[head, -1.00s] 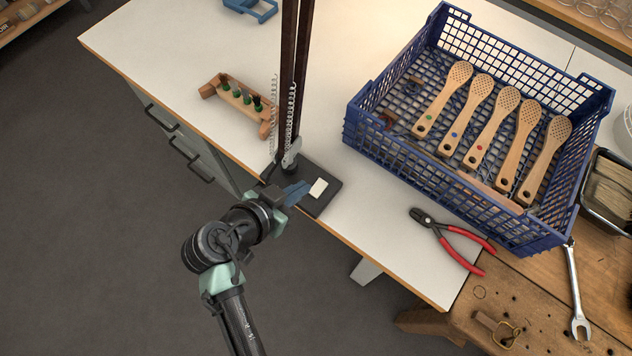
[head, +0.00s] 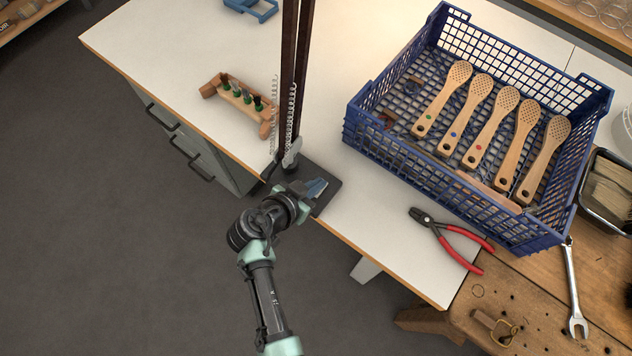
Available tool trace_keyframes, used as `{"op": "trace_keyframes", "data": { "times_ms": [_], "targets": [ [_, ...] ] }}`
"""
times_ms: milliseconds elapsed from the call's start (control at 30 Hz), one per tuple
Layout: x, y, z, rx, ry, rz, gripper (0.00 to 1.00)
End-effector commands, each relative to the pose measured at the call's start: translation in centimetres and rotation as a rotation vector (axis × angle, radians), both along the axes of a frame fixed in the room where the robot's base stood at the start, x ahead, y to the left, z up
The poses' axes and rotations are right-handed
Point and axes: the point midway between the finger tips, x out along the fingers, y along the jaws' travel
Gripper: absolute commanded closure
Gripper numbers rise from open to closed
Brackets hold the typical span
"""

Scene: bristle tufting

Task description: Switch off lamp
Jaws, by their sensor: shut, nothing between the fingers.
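The lamp shows as a tall dark jointed arm (head: 290,75) with coil springs, rising from a flat dark base plate (head: 327,201) at the front edge of the white worktop. Its head is out of view. My gripper (head: 318,186) is shut and empty, with its blue fingers over the base plate, where a pale switch showed earlier. The fingers now hide the switch. I cannot tell whether they touch it or hover above it.
A small wooden rack (head: 240,101) with green-collared tools stands left of the lamp. A blue crate (head: 440,165) holding wooden brush blanks stands to the right. Red-handled pliers (head: 455,240) lie in front of it. Bare worktop lies between lamp and pliers.

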Motion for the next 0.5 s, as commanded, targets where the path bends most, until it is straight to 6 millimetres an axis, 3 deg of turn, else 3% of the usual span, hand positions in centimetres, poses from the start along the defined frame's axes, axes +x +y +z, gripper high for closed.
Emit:
{"op": "trace_keyframes", "data": {
  "times_ms": [267,500],
  "targets": [
    [0.3,-0.1,-1.1,0.004,0.002,0.000,1.00],
    [0.2,-0.2,-0.7,0.006,0.012,-0.001,1.00]
  ]
}}
